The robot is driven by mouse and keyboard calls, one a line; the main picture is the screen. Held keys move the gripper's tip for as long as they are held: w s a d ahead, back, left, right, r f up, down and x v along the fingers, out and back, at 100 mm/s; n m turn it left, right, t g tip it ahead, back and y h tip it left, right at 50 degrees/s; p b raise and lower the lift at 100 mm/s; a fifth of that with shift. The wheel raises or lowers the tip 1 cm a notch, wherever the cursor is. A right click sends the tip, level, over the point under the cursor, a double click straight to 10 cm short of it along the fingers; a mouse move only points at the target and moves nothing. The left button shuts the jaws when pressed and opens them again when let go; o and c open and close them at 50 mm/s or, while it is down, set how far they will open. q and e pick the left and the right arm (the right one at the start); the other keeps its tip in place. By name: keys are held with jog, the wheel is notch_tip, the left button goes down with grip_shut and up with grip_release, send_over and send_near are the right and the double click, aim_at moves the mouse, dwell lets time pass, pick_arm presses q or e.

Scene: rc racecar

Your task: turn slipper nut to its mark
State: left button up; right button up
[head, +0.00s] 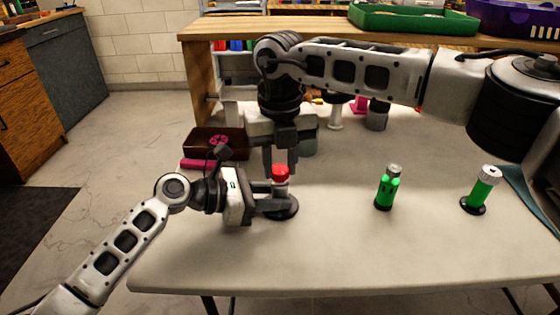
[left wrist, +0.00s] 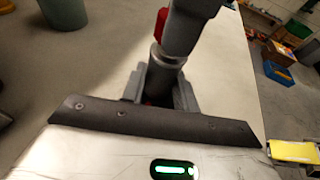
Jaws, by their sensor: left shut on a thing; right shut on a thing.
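A small upright part with a red top (head: 280,171), a grey body and a round black base (head: 288,212) stands on the pale table. The red top looks like the slipper nut; I cannot make out its mark. My left gripper (head: 276,206) comes in from the left and is shut on the part's lower body. In the left wrist view the fingers (left wrist: 160,88) sit around the grey body (left wrist: 165,58). My right gripper (head: 280,166) points down from above and is shut on the red top, which also shows in the left wrist view (left wrist: 160,24), partly hidden by a finger.
Two green upright parts, one nearer (head: 388,188) and one farther right (head: 482,188), stand on the table. A dark brown box (head: 214,142) lies behind left. A white spool-like part (head: 335,115) and a grey cylinder (head: 377,116) stand behind. The table front is clear.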

aim_at(280, 169)
pick_arm(q)
jog(key=shift+f, duration=0.1)
pick_arm(e)
jog(key=m, duration=0.5)
jog(key=shift+r+m, duration=0.1)
jog(key=shift+m, duration=0.2)
dwell(0.4)
jog(key=o, duration=1)
notch_tip(280, 169, up, 12)
pick_arm(q)
jog(key=o, duration=1)
